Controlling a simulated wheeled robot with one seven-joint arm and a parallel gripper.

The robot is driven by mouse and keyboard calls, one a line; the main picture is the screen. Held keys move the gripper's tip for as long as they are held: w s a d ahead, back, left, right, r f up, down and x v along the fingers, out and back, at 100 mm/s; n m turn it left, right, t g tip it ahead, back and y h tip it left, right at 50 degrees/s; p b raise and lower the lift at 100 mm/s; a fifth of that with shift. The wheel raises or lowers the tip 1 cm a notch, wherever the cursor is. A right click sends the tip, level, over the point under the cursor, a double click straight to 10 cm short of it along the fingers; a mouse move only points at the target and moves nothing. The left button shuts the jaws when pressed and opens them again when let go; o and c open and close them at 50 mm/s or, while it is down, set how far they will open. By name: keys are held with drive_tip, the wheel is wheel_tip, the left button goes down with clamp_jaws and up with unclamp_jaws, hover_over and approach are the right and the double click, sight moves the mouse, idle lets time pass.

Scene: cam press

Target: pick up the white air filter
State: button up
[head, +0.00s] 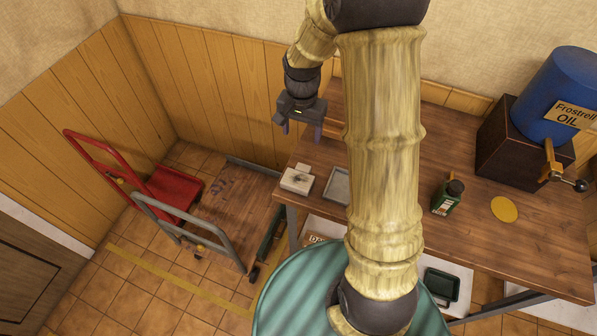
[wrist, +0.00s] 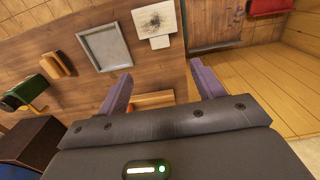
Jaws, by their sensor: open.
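A white air filter (head: 297,180) with a dark smudge on its face lies near the left end of the wooden workbench. In the wrist view the filter (wrist: 155,20) shows at the top, beyond my fingertips, with a small white tab on its near side. My gripper (head: 300,130) is open and empty, raised above the back left part of the bench. In the wrist view my gripper (wrist: 161,76) has its two purple-grey fingers wide apart, with nothing between them but the scene behind. The filter is apart from both fingers.
A shallow grey tray (head: 336,186) lies right of the filter, partly hidden by my arm. Carts (head: 186,195) stand left of the bench (head: 400,150).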

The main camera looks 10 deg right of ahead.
drive_tip(key=shift+w, duration=0.1)
drive_tip(key=p, duration=0.3)
hover_over(303, 168)
drive_tip(key=f, duration=1.2)
drive_tip(key=shift+a+f, duration=0.15)
drive_tip(key=shift+a, duration=0.15)
drive_tip(key=shift+f, duration=0.1)
drive_tip(key=shift+d+f+p, duration=0.15)
drive_tip(key=shift+f+p, duration=0.35)
drive_tip(key=shift+f, duration=0.15)
drive_tip(key=shift+d+f+p, duration=0.15)
drive_tip(key=shift+f+p, duration=0.5)
drive_tip(key=shift+f, duration=1.2)
